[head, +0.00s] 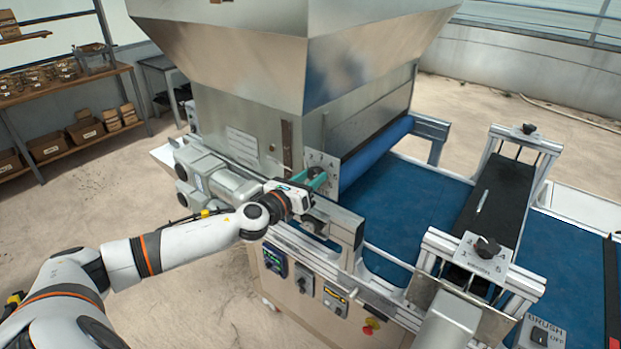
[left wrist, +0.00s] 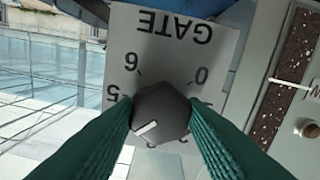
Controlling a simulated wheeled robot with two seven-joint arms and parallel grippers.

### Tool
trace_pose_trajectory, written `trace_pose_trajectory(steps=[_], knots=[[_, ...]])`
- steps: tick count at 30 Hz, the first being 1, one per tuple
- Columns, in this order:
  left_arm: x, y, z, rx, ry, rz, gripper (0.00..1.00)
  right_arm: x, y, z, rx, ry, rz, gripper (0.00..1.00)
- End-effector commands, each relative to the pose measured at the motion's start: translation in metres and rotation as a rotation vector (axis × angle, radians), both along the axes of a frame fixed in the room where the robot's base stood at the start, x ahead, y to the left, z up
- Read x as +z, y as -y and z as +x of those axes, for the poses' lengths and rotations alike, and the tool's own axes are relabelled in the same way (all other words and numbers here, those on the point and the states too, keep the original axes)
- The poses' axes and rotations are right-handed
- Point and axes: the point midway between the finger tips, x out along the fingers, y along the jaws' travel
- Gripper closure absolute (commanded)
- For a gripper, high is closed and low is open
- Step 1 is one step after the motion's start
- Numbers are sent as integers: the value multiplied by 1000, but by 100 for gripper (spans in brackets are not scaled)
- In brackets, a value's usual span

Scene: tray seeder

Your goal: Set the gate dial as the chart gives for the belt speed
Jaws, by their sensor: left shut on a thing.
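The gate dial is a dark faceted knob (left wrist: 160,112) on a pale plate (left wrist: 178,50) marked GATE, which appears upside down in the left wrist view. The digits 6, 0 and part of a 5 show; the lower digits are mostly hidden by the fingers and knob. The knob's white mark points to the lower left, below the 5; its exact setting cannot be told. My left gripper (left wrist: 160,122) is shut on the knob, with a green finger on each side. In the head view it reaches the gate plate (head: 322,160) at the hopper's side. My right gripper is not in view.
The steel hopper (head: 240,60) rises above the gate plate. The blue belt (head: 405,205) runs to the right. A second dial (head: 487,248) sits on the brush frame. Control panels (head: 335,300) are below the belt rail. Shelves with boxes (head: 50,147) stand at left.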

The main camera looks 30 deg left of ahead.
Motion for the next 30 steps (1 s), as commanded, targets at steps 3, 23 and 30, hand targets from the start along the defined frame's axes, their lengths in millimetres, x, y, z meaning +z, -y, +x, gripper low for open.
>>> trace_pose_trajectory(steps=[3, 23, 30], knots=[[-2, 1, 0, -2, -5, -1, 85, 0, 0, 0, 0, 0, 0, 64], [-4, -2, -14, 1, -3, 0, 41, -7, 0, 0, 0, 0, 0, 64], [-7, -5, -53, -1, -7, 3, 41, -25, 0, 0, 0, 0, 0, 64]])
